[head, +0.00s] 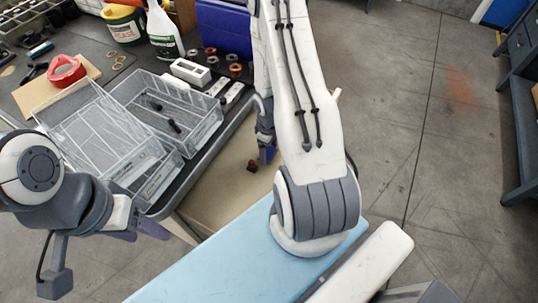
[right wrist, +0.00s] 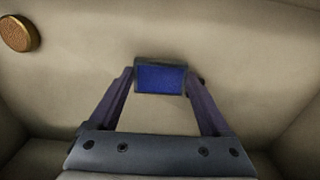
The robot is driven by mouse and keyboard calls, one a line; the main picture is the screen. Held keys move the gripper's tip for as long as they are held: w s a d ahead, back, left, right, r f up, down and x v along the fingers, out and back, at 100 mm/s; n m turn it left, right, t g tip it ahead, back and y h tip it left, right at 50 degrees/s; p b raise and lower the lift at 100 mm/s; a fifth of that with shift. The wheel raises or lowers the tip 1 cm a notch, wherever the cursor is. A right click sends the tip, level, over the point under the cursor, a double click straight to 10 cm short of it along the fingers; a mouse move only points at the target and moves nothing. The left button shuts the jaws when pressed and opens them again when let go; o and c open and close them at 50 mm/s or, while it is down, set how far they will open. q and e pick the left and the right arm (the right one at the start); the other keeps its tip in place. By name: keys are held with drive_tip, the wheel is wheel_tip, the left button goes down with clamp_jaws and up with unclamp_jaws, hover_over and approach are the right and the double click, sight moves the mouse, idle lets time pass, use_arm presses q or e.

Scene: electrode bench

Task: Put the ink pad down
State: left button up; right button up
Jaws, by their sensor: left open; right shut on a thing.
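The ink pad (right wrist: 160,79) is a small blue block with a dark rim. It sits between the fingertips of my right gripper (right wrist: 160,76), which is shut on it. In the head view the pad (head: 267,154) is a small blue patch below my right gripper (head: 265,146), mostly hidden by the arm. Both are over the beige inside of a container (head: 210,193). I cannot tell whether the pad touches its floor. My left gripper (head: 138,230) is open at the left, by the bench's front corner, partly hidden by its own arm.
A round orange-brown piece (right wrist: 17,33) lies in the container, away from the pad; a dark red piece (head: 253,165) shows there too. On the dark bench stand clear trays (head: 205,128), a spray bottle (head: 163,32), red tape (head: 66,70) and a blue bin (head: 222,28).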

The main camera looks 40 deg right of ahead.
sight(269, 153)
use_arm(q)
drive_tip(key=shift+f+b, duration=0.75)
drive_tip(key=shift+f, duration=0.55)
use_arm(e)
drive_tip(key=shift+f, duration=1.25)
use_arm(q)
drive_tip(key=shift+f, duration=0.1)
use_arm(e)
drive_tip(key=shift+f, duration=0.1)
drive_tip(key=shift+f, duration=0.2)
drive_tip(key=o, duration=1.2)
drive_tip(key=shift+r, duration=0.1)
drive_tip(key=shift+o, duration=0.2)
